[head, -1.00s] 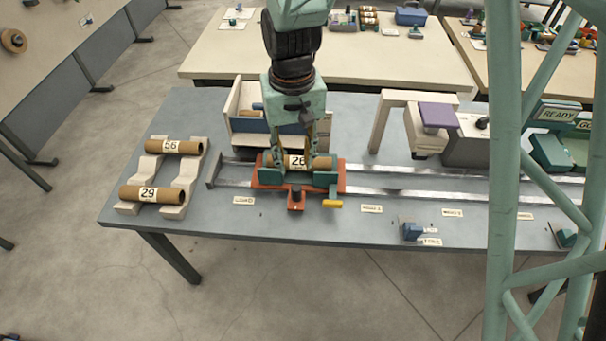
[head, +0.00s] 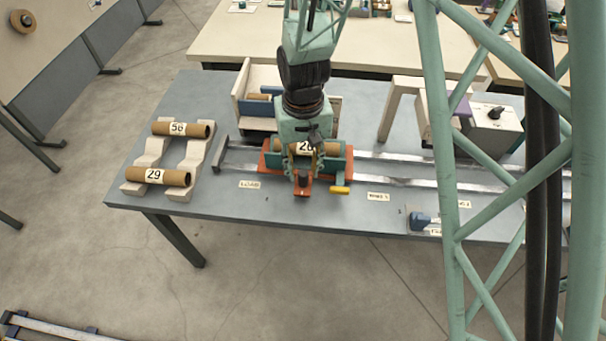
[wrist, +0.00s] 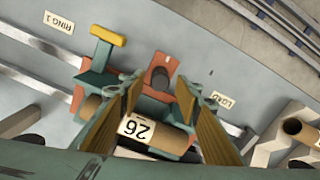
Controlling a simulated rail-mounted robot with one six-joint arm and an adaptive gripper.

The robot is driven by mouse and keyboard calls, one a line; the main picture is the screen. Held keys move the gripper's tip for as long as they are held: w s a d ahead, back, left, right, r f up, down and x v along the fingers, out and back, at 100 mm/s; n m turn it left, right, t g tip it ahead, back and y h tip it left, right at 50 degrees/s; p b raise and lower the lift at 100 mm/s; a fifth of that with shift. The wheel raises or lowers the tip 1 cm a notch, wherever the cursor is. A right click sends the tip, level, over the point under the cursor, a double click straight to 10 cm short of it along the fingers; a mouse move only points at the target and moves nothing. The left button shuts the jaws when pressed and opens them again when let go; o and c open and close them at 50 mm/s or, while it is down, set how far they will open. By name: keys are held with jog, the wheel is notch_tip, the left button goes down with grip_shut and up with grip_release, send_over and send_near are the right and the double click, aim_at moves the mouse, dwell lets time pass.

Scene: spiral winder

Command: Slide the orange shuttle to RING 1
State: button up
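The orange shuttle (head: 264,164) sits on the twin rails, a little right of the LOAD label (head: 249,184). Green cradle blocks on it carry cardboard tube 26 (head: 332,148); the tube also shows in the wrist view (wrist: 168,136). A dark upright knob (wrist: 161,78) stands on the shuttle's front tab, and a yellow handle (head: 340,190) sticks out at its front right. My gripper (wrist: 157,84) is open, its fingers apart on either side of the knob in the wrist view; contact cannot be told. The RING 1 label (wrist: 59,22) lies farther along the rail, right in the head view.
Tubes 56 (head: 182,129) and 29 (head: 158,176) rest on a white rack (head: 200,160) at left. An open-front box (head: 247,110) stands behind the rails. A white arch (head: 388,115) stands behind right. A blue block (head: 420,220) is at the front edge. The rails look clear toward RING 1.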

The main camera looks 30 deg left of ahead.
jog(key=shift+f, duration=1.3)
jog(key=shift+c, duration=0.4)
grip_shut()
